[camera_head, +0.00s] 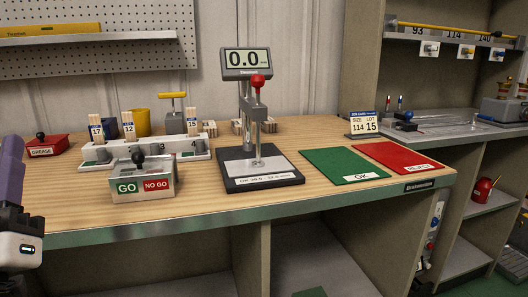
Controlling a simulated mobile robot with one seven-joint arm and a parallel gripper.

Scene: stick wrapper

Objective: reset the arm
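Part of my arm (18,225), purple, black and pale grey, shows at the left edge, in front of the workbench. Its fingertips are outside the picture, so I cannot see my gripper or anything it may hold. The wooden workbench top (240,205) spans the view. On it stands a gauge (262,165) with a red knob, a dark base and a display reading 0.0. A GO / NO GO box (143,185) with a black knob stands at the front left.
Behind the box is a white rack (160,152) with numbered sticks. A red grease box (47,146) stands left. A green OK mat (342,164) and a red mat (395,157) lie right of the gauge. The front edge is bare.

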